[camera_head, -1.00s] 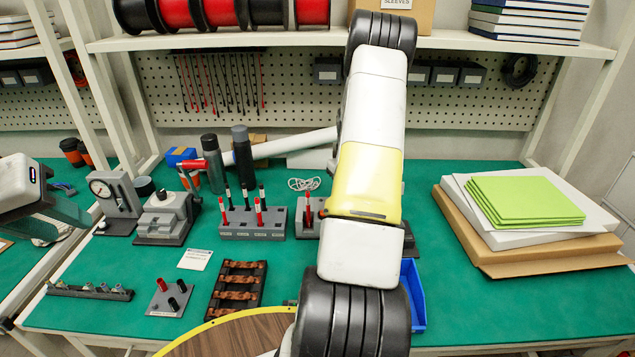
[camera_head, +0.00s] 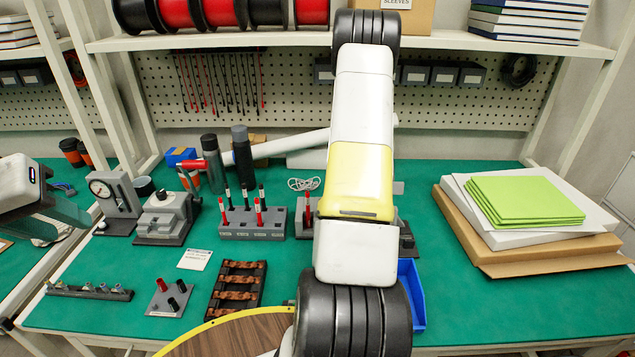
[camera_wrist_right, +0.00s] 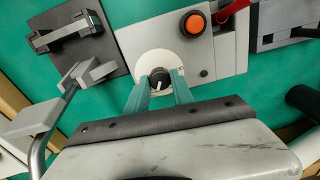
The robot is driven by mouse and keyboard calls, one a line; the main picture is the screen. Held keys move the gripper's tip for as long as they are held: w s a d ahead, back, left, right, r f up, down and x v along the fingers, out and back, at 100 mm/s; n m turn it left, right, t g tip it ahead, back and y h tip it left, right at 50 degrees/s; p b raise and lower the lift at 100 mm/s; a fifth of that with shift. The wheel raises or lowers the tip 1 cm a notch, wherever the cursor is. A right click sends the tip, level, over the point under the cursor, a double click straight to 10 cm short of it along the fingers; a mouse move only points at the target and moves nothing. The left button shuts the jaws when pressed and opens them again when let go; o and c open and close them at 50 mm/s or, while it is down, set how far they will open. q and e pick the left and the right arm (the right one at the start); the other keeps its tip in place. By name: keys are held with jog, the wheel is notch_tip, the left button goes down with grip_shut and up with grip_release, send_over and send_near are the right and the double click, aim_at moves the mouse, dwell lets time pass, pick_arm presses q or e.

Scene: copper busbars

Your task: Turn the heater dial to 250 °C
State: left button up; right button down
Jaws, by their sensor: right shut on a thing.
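The heater dial (camera_wrist_right: 160,80) is a small black knob with a white mark on a pale round scale (camera_wrist_right: 143,64), on a light grey heater unit (camera_wrist_right: 138,35) with an orange button (camera_wrist_right: 194,23). The scale figures are too small to read. My right gripper (camera_wrist_right: 160,84) is shut on the dial, with one green finger on each side. In the head view, my right arm hides the dial and its gripper. My left gripper (camera_head: 62,217) is at the left edge, away from the heater; its jaw opening cannot be made out.
A black device with a grey handle (camera_wrist_right: 66,33) stands left of the heater in the right wrist view. A blue bin (camera_head: 412,295) is beside my right arm. Grey racks with red and black pens (camera_head: 252,222) stand left of it. Green bench is clear at front right.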

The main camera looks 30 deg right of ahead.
jog(key=shift+r, duration=0.1)
jog(key=c, duration=1.1)
grip_release()
notch_tip(320, 180, up, 8)
jog(key=shift+d+f, duration=0.15)
